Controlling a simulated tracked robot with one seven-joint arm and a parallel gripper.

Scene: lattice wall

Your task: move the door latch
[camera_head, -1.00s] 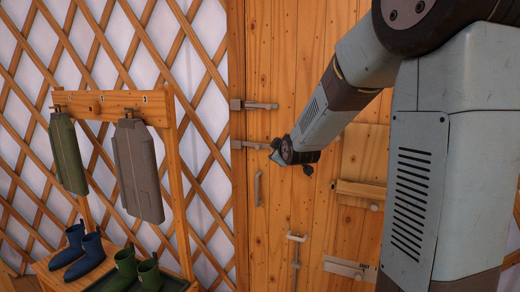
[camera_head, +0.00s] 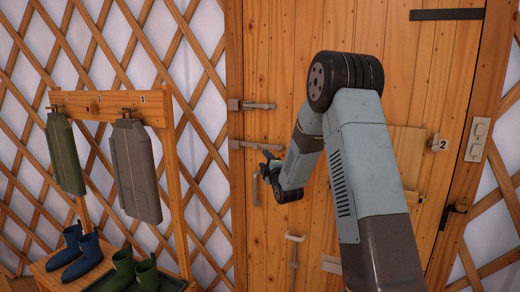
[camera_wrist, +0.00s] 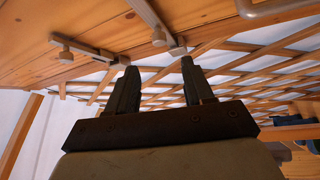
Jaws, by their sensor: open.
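The wooden door (camera_head: 330,30) carries several latches. Two grey metal latches sit on its left edge: an upper latch (camera_head: 252,104) and a lower latch (camera_head: 255,144). Below them is a pull handle (camera_head: 255,188). My gripper (camera_head: 266,168) is beside the door's left edge, just below the lower latch and near the handle. In the wrist view my gripper (camera_wrist: 160,66) is open and its fingers are empty. Which latch is the task's one, I cannot tell.
A vertical bolt (camera_head: 294,250) is lower on the door. A rack (camera_head: 174,170) with hanging cases and boots stands left of the door.

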